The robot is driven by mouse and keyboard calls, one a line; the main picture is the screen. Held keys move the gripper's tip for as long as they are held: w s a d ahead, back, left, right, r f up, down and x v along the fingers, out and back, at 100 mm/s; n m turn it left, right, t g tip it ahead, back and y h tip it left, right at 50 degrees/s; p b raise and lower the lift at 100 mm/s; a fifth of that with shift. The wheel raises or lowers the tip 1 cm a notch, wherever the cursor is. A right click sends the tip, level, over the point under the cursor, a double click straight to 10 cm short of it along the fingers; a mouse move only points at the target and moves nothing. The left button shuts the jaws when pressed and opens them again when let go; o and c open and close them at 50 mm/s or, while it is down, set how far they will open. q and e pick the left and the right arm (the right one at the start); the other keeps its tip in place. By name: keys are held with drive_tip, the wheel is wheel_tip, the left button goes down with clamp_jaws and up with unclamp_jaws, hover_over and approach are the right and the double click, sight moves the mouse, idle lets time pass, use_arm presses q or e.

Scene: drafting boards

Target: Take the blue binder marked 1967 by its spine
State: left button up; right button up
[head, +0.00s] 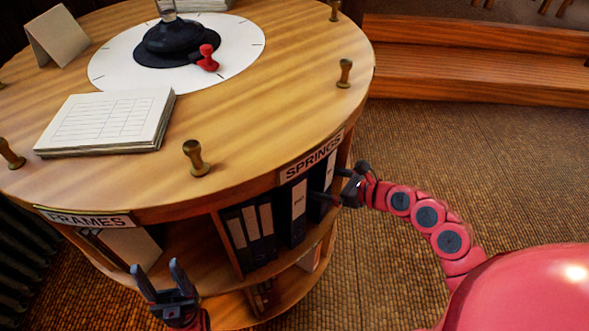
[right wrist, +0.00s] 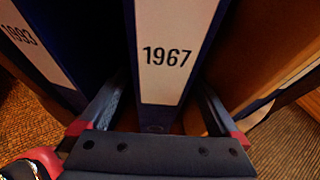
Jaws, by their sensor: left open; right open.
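The blue binder marked 1967 (right wrist: 166,55) stands upright in the right wrist view, its white spine label facing me. My right gripper (right wrist: 160,92) is open, with one finger on each side of the lower spine. Whether the fingers touch the spine I cannot tell. In the head view my right gripper (head: 324,190) reaches in from the right at the shelf under the SPRINGS sign, partly covering the binder there (head: 329,168). My left gripper (head: 160,281) is open and empty, at the lower left, in front of the round cabinet.
A binder marked 1993 (right wrist: 36,42) stands left of the 1967 one. Several dark binders (head: 250,235) fill the shelf further left. A wooden panel (right wrist: 262,55) is on the right. The round wooden top (head: 235,120) overhangs the shelf. The carpet (head: 440,140) at right is clear.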

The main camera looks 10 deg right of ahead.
drive_tip(key=x, duration=0.4)
drive_tip(key=shift+f, duration=0.2)
clamp_jaws()
idle(0.3)
